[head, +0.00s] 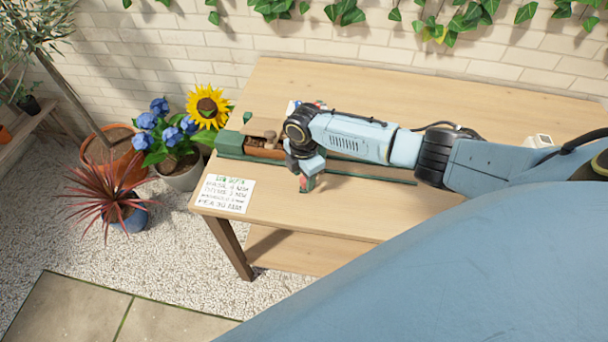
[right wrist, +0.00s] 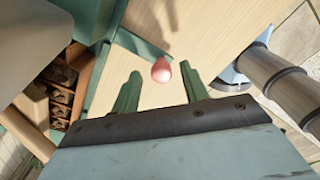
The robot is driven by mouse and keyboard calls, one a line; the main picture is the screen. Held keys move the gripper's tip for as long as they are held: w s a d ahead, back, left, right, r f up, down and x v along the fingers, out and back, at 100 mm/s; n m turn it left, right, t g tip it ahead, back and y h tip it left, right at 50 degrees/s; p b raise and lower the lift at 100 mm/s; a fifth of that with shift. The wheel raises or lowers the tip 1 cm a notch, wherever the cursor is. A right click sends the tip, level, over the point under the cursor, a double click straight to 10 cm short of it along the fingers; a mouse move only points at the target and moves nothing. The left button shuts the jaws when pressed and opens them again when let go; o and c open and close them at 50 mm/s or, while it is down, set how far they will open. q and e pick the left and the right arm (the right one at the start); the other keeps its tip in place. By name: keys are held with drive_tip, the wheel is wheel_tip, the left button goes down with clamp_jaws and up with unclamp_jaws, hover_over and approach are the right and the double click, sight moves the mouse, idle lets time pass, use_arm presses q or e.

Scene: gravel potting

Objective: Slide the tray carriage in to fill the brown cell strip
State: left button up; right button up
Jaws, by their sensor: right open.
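My right gripper (head: 306,184) points down over the table beside the green rail (head: 375,174). In the right wrist view its two green fingers (right wrist: 160,92) are open and apart. A rounded pink knob (right wrist: 161,70) shows between and just beyond the fingertips; I cannot tell whether they touch it. The brown cell strip (right wrist: 62,88) shows at the left of that view, with dark filling in its cells. In the head view a brown tray part (head: 264,154) sits by the green housing (head: 230,143), partly hidden by my right arm. My left gripper is not in view.
A handwritten card (head: 226,193) lies at the table's front left corner. Potted plants, including a sunflower (head: 207,105), stand left of the table (head: 350,218). A small white object (head: 538,141) is at the right. The back of the table is mostly clear.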

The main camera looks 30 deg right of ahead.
wheel_tip(320, 180, up, 13)
drive_tip(key=shift+r+p, duration=0.2)
drive_tip(key=shift+p, duration=0.25)
idle(0.3)
idle(0.3)
